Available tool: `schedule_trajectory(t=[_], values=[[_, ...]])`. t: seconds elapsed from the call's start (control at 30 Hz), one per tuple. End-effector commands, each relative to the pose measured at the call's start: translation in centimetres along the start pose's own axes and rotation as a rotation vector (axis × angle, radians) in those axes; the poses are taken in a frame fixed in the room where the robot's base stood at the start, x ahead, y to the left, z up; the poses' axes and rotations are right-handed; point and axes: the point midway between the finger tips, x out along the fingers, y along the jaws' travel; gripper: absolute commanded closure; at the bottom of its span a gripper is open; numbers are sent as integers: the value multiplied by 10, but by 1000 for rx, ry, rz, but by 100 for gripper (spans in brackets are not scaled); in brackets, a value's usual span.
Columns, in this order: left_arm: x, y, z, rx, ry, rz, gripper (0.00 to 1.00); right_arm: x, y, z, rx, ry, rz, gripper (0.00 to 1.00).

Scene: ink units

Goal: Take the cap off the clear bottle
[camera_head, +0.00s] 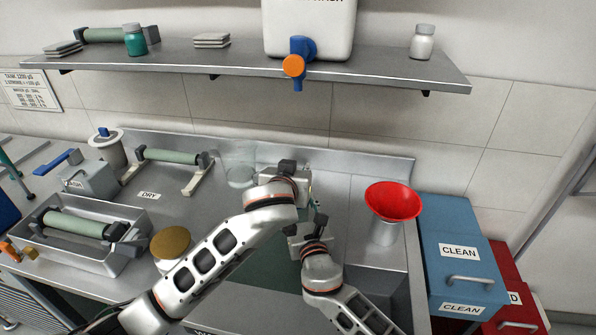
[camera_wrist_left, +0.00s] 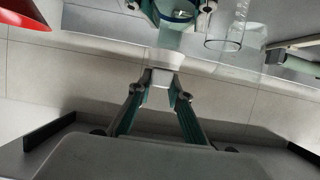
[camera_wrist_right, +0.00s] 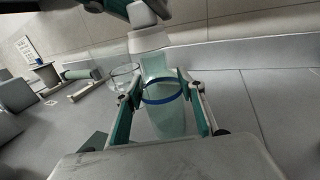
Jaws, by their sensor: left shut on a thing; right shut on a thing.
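The clear bottle (camera_wrist_right: 165,115), greenish with a blue band, stands upright between the fingers of my right gripper (camera_wrist_right: 160,88), which is shut on it. Its white cap (camera_wrist_right: 150,40) sits at the bottle's neck, with no clear gap between them. My left gripper (camera_wrist_left: 160,92) is shut on the narrow top of the white cap (camera_wrist_left: 165,60). The bottle also shows in the left wrist view (camera_wrist_left: 172,38), partly hidden by the right fingers. In the head view, my left gripper (camera_head: 310,200) and right gripper (camera_head: 317,220) are close together and mostly hide the bottle.
An empty clear beaker (camera_head: 240,168) stands close behind and left of the grippers. A red funnel (camera_head: 393,202) is to the right. A green-rollered stand (camera_head: 172,158), a tray (camera_head: 95,262) and a tan disc (camera_head: 170,243) are left. The shelf (camera_head: 200,62) hangs above.

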Motion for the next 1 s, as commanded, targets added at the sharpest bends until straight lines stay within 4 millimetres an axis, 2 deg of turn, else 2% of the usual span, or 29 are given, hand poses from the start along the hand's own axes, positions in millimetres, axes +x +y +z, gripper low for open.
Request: schedule_trajectory(t=[0.27,0.6,0.83,0.87,0.93,1.0], values=[[-1,1,-2,-1,1,1,100,0,0,0,-1,0,0,100],[-14,1,-35,-2,1,3,100,0,0,0,-1,0,0,100],[-16,0,-37,0,0,1,100,0,0,0,-1,0,-1,100],[-16,0,-37,0,0,1,100,0,0,0,-1,0,-1,59],[-15,0,-37,0,0,1,100,0,0,0,-1,0,-1,42],[-15,0,-37,0,0,1,100,0,0,0,-1,0,0,42]])
